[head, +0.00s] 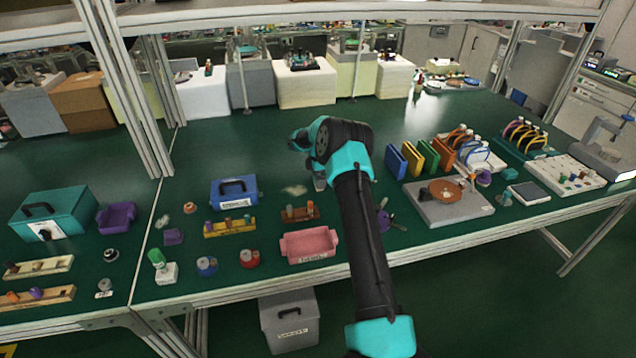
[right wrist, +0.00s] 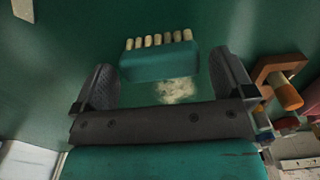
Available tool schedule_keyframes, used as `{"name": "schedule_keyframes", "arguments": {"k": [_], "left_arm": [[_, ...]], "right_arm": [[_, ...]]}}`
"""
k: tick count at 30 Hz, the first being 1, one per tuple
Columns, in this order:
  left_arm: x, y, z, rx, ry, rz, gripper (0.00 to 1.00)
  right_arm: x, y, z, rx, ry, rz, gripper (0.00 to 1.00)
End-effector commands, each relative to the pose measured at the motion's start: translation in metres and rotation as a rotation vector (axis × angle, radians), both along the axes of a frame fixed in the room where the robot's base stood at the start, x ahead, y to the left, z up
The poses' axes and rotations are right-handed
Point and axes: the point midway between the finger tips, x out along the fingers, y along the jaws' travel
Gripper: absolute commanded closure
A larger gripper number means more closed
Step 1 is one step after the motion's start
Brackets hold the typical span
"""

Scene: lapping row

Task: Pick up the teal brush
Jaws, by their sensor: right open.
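The teal brush (right wrist: 160,64) lies on the green bench top in the right wrist view, with a row of pale bristle tufts along its far edge. My right gripper (right wrist: 163,72) is open, with one finger on each side of the brush and visible gaps between. Whether the fingers are down at the brush's height I cannot tell. In the head view my right gripper (head: 319,182) hangs over the bench in the middle, and I cannot make out the brush there. My left gripper is not in view.
A pale dusty patch (head: 294,190) lies beside the brush. A brown rack with pegs (head: 300,213) and a pink tray (head: 309,245) stand nearer the front edge. A blue box (head: 233,193) is to the left; coloured upright plates (head: 428,155) are to the right. Bench behind is clear.

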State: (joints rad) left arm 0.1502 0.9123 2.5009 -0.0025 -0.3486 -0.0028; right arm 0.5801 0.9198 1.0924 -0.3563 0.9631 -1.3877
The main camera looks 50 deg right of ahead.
Motion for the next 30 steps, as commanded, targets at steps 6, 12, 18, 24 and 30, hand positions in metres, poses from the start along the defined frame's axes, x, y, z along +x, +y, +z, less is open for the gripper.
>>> {"name": "schedule_keyframes", "arguments": {"k": [6, 12, 18, 24, 30], "left_arm": [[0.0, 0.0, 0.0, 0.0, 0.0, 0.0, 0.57], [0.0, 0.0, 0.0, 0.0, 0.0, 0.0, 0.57], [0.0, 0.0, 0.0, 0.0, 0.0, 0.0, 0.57], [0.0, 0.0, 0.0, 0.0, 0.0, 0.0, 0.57], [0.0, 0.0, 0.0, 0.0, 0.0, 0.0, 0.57]], "right_arm": [[0.0, 0.0, -0.021, 0.0, 0.0, 0.0, 0.0], [0.0, 0.0, -0.021, -0.001, -0.001, 0.0, 0.0], [0.0, 0.0, -0.021, -0.001, -0.001, 0.0, 0.0], [0.0, 0.0, -0.021, -0.001, -0.001, 0.0, 0.11], [0.0, 0.0, -0.021, -0.001, 0.001, 0.0, 0.31]]}}
